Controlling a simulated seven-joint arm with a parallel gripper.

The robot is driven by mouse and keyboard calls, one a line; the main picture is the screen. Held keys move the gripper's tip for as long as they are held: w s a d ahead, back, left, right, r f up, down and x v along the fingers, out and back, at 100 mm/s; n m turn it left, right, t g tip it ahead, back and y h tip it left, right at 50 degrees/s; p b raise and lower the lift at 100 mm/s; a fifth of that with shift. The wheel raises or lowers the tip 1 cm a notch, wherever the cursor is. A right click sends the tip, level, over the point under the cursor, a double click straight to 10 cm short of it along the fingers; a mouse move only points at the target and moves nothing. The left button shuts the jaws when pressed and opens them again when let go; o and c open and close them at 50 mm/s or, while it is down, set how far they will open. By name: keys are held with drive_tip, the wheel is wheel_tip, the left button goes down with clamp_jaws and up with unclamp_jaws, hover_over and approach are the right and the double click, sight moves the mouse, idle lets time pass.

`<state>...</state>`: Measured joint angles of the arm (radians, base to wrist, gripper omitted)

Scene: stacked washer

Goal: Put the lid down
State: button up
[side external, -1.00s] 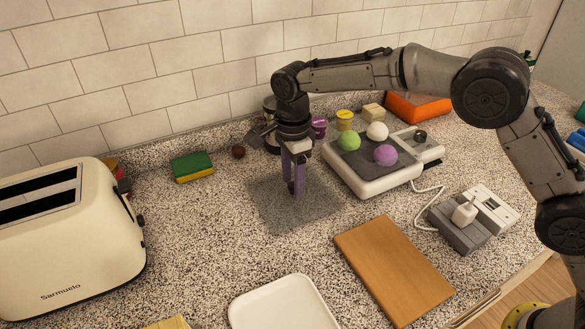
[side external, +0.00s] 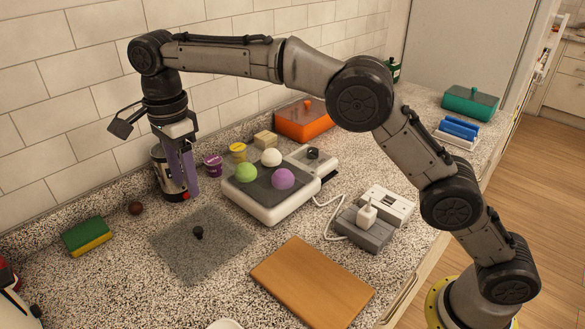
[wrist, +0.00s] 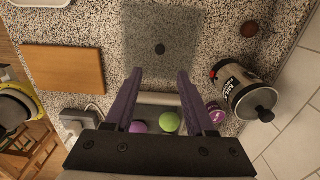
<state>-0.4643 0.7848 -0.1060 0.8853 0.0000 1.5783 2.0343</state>
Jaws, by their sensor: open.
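The lid (side external: 222,232) is a see-through dark square sheet with a small black knob (side external: 198,232) at its middle. My gripper (side external: 189,190) is open and empty, with purple fingers pointing down. It is above and apart from the lid, and in the side view it overlaps the dark jar behind. In the wrist view the gripper (wrist: 159,74) has a clear gap between its fingertips.
A white box (side external: 277,213) with a dark top holds green, white and purple balls right of the lid. A dark labelled jar (side external: 163,178) stands behind. A green-yellow sponge (side external: 87,236) lies left, a wooden board (side external: 312,282) in front, and a grey plug block (side external: 362,232) right.

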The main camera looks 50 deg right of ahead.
drive_tip(key=s+d+r+n+t, duration=0.1)
drive_tip(key=s+d+r+n, duration=0.35)
drive_tip(key=s+d, duration=0.3)
drive_tip(key=s+d+r+n+t, duration=0.2)
drive_tip(key=s+d+r+n, duration=0.3)
drive_tip(key=d, duration=0.4)
drive_tip(key=s+d+f+n+t, duration=0.1)
drive_tip(key=s+d+f+n, duration=0.1)
drive_tip(key=s, duration=0.5)
drive_tip(key=s+d+f+n, duration=0.3)
drive_tip(key=s+f, duration=0.1)
drive_tip(key=s, duration=0.3)
drive_tip(key=s+d+f+n+t, duration=0.1)
drive_tip(key=s+d+f+n, duration=0.2)
drive_tip(key=s, duration=0.4)
drive_tip(key=shift+d+t, duration=0.25)
drive_tip(key=shift+t, duration=0.05)
